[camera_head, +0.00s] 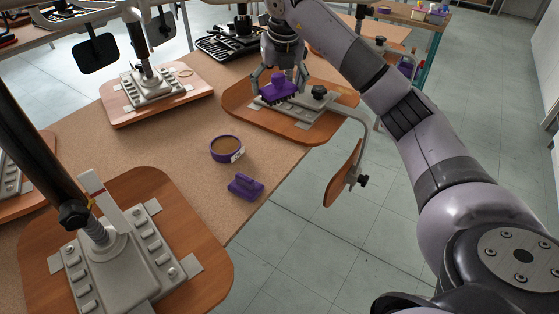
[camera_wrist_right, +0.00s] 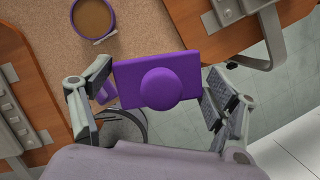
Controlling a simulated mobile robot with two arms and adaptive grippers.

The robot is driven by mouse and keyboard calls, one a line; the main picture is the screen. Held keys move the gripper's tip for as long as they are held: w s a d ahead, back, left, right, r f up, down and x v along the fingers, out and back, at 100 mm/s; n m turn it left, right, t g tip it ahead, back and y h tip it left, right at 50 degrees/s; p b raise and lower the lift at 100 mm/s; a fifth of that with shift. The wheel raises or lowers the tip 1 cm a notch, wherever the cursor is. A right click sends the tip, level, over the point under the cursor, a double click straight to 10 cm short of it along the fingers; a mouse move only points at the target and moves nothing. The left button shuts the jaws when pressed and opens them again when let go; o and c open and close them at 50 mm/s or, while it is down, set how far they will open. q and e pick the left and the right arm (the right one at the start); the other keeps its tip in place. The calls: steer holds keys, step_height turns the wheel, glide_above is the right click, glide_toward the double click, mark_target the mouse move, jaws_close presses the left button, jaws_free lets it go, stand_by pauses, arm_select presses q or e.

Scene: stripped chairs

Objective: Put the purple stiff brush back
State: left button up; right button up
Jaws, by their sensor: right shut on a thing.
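My right gripper (camera_head: 279,82) is shut on a purple brush (camera_head: 281,92), a flat block with a round knob on top and dark bristles below. In the wrist view the brush (camera_wrist_right: 125,84) lies between the two fingers (camera_wrist_right: 160,82), knob toward the camera. In the head view it appears over the wooden board (camera_head: 247,118) with grey metal plates at the table's far right; I cannot tell whether it touches. A second purple piece with a raised handle (camera_head: 245,187) rests near the table's right edge, partly hidden by a finger in the wrist view. My left gripper is not in view.
A purple bowl of brown contents (camera_head: 226,149) stands on the tan table (camera_head: 190,150). Stripped chair seats with metal mechanisms stand at front left (camera_head: 195,235) and back left (camera_head: 190,83). A bent arm with a wooden pad (camera_head: 343,175) overhangs the table's right edge.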

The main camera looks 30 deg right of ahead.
mark_target(279, 154)
steer(key=shift+d+f, duration=0.15)
steer(key=shift+f, duration=0.25)
steer(key=shift+m, duration=0.3)
step_height(279, 154, down, 19)
steer(key=shift+f+p, duration=0.2)
steer(key=shift+p, duration=0.15)
steer(key=o, duration=1.1)
steer(key=shift+f, duration=0.1)
steer(key=shift+c, duration=0.2)
